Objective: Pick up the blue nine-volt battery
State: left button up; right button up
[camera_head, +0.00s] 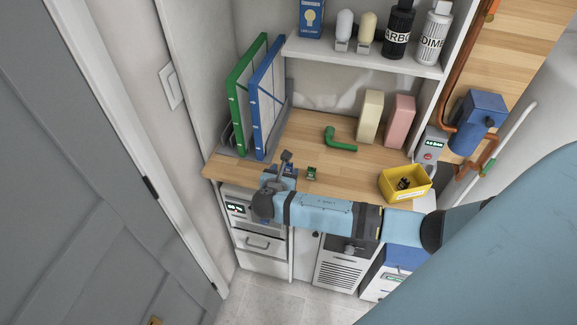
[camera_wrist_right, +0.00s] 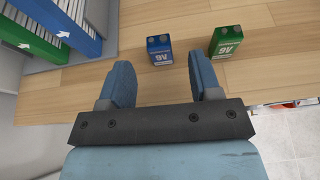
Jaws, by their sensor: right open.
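The blue nine-volt battery (camera_wrist_right: 160,53) stands on the wooden worktop, just beyond my right gripper in the wrist view. A green nine-volt battery (camera_wrist_right: 225,42) stands to its right, and also shows on the worktop in the head view (camera_head: 312,172). My right gripper (camera_wrist_right: 160,82) is open and empty. Its two blue fingers are spread, and the blue battery lies ahead of the gap between them, nearer the right finger. In the head view the gripper (camera_head: 284,165) is over the worktop's front edge and partly hides the blue battery's area. My left gripper is not in view.
Green (camera_head: 238,95) and blue (camera_head: 266,95) binders stand at the left of the worktop (camera_head: 300,137). A green pipe elbow (camera_head: 340,140) lies behind the batteries. A yellow bin (camera_head: 404,184) holding dark items is at the right. A shelf (camera_head: 365,57) with bottles hangs above.

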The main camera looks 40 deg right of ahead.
aim_at(288, 167)
jog(key=shift+x, duration=1.55)
jog(key=c, duration=1)
